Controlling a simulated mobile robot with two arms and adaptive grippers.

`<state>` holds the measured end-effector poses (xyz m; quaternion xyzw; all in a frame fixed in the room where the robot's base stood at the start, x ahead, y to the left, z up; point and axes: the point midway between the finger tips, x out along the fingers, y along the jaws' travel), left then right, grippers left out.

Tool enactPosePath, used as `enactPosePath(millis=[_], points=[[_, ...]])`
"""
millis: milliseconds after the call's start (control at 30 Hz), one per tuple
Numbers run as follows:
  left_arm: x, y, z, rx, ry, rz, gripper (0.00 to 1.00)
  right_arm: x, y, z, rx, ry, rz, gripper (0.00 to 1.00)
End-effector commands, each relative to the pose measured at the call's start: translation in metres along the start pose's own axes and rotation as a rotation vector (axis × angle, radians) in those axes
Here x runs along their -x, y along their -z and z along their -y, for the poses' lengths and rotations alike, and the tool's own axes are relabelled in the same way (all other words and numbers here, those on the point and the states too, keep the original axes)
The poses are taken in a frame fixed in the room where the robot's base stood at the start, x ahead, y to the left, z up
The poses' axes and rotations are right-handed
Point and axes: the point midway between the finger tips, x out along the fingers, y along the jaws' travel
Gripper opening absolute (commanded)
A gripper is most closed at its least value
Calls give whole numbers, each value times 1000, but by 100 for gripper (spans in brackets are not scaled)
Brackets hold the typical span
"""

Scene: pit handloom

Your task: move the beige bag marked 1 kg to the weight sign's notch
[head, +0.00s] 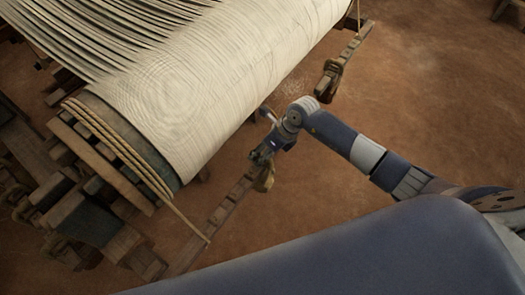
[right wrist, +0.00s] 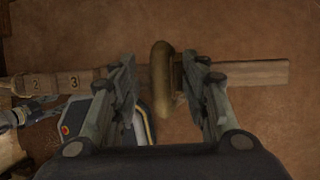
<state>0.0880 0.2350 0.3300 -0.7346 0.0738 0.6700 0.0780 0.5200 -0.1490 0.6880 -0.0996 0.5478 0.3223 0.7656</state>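A beige bag (head: 264,180) hangs at the notched wooden bar (head: 232,197) beside the loom; its 1 kg mark cannot be read. My right gripper (head: 262,156) is over the bar at the bag. In the right wrist view, the bag's rounded top (right wrist: 160,75) stands between the fingers of my right gripper (right wrist: 166,80). Gaps show on both sides, so the fingers are open around it. The bar (right wrist: 255,74) runs across behind, with "2" and "3" near its left part. The weight sign is not discernible. A grey jointed part at the left edge may be my left gripper (right wrist: 32,113).
The loom's cloth roll (head: 205,85) with pale threads fills the upper left of the head view. A rope (head: 180,212) runs from its end to the bar. Bare earth floor (head: 430,90) is clear to the right.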

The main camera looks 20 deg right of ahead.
Motion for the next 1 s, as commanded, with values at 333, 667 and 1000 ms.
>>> enactPosePath(millis=[333,667,1000], points=[[0,0,0,1,1,0,42,14,2,2,0,3,-4,42],[0,0,0,0,0,0,42,83,1,2,3,4,-1,42],[0,0,0,0,0,0,42,119,0,0,0,0,-1,42]])
